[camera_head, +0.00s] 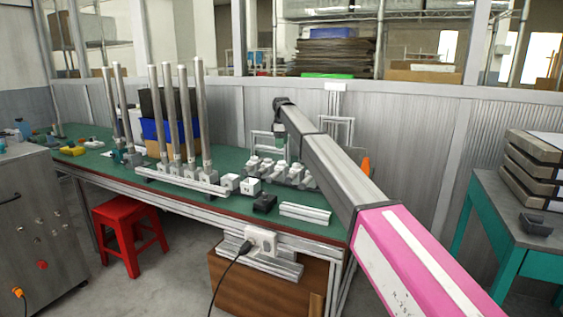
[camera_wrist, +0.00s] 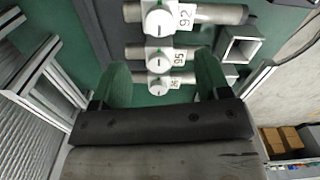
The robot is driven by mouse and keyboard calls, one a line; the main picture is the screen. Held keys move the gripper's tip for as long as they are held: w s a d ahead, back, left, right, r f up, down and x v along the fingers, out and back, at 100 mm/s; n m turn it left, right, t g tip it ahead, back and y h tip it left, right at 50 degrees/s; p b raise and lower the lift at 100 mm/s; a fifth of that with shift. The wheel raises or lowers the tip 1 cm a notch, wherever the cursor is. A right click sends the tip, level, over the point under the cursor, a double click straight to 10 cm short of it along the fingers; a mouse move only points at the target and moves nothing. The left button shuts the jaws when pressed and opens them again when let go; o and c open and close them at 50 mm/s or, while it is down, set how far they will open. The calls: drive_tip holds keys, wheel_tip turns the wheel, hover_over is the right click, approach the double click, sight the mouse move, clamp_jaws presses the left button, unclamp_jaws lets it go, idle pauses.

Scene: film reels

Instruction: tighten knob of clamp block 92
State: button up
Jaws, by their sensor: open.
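Clamp block 92 (camera_wrist: 185,17) is at the top of the wrist view, a white block on a grey rod with its number on a tag. Its round white knob (camera_wrist: 159,22) carries a dark mark line. Below it in that view are clamp block 95 (camera_wrist: 179,55) and a third block (camera_wrist: 160,86) whose number is hard to read. My gripper (camera_wrist: 162,66) is open, with green fingers either side of the lower blocks. Knob 92 lies beyond the fingertips, and nothing is between them in grip. In the head view, my gripper (camera_head: 281,136) hangs above the cluster of clamp blocks (camera_head: 285,172).
The green bench (camera_head: 95,165) also bears upright rods (camera_head: 186,115), a blue bin (camera_head: 153,130), a black block (camera_head: 265,203) and a metal profile (camera_head: 305,213). A square tube end (camera_wrist: 240,43) is right of block 92. A red stool (camera_head: 128,225) stands in front.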

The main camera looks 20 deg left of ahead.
sight(282, 161)
wheel_tip(282, 161, down, 9)
drive_tip(key=shift+f, duration=0.1)
drive_tip(key=c, duration=0.9)
